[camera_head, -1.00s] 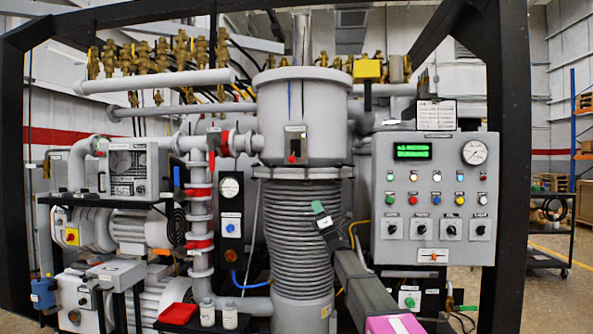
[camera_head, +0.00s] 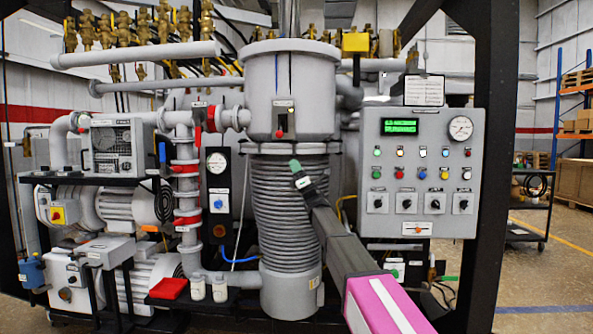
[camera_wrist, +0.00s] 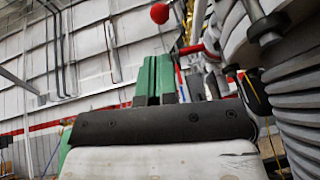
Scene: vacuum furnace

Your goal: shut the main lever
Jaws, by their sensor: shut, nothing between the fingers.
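A red knob (camera_head: 279,134) shows low on a dark plate on the front of the upper grey vessel (camera_head: 262,90). A red handle (camera_head: 211,118) shows on the pipework left of the vessel. I cannot tell from the labels which is the main lever. My gripper (camera_head: 295,164), with green fingertips, is shut and empty, in front of the ribbed column and below the red knob in the picture. In the wrist view the green fingers (camera_wrist: 153,78) are together, and a red ball (camera_wrist: 159,13) shows above and apart from them.
The ribbed column (camera_head: 275,215) is close behind my gripper. A control panel (camera_head: 421,170) with a lit display stands to the right. A black frame post (camera_head: 492,190) is further right.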

